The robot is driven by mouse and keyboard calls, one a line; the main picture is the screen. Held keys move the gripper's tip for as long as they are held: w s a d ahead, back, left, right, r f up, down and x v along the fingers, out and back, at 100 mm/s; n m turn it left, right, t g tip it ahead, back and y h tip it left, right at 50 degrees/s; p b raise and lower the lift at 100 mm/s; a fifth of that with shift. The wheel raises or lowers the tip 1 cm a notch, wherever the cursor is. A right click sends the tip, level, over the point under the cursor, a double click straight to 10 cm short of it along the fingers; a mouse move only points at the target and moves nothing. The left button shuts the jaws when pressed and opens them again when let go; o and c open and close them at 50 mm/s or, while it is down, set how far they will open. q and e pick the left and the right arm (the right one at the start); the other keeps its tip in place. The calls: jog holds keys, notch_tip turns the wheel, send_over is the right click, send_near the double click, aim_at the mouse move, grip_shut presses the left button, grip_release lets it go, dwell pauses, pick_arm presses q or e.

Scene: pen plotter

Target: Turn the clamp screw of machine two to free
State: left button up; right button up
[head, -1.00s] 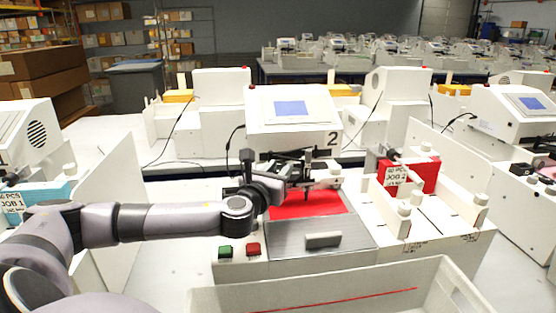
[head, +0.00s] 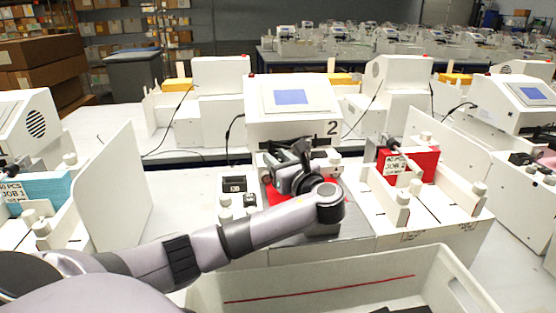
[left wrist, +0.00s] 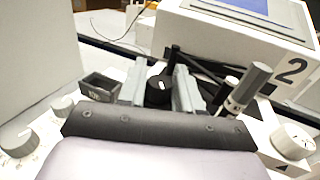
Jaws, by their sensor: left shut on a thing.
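Machine two (head: 292,122) is a white plotter with a blue screen and a black "2" on its front. My left gripper (head: 283,165) is over its pen carriage, with my wrist hiding much of the red sheet (head: 268,192) beneath. In the left wrist view, a round black knob with a white mark, which looks like the clamp screw (left wrist: 158,90), sits between the two grey fingers of my left gripper (left wrist: 159,86). The fingers are closed on it. A grey and white pen-like cylinder (left wrist: 250,84) stands tilted to the right of them. My right gripper is not in view.
A white bin (head: 330,275) stands in front of the machine. A black holder (head: 234,184) and small knobs are left of the carriage. A white panel (head: 112,185) stands at the left.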

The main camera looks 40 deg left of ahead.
pick_arm(q)
jog(key=shift+r+n+g+y, duration=0.15)
jog(key=shift+n+g, duration=0.35)
jog(key=shift+g, duration=0.25)
jog(key=shift+r+n+g+y, duration=0.15)
jog(key=shift+n+g, duration=0.35)
jog(key=shift+g, duration=0.25)
jog(key=shift+f, duration=0.1)
jog(key=o, duration=0.9)
jog(key=shift+f, duration=0.1)
jog(key=shift+d, duration=0.15)
jog(key=d, duration=0.4)
jog(key=s+d+b, duration=0.1)
jog(key=d, duration=0.1)
jog(key=shift+d, duration=0.35)
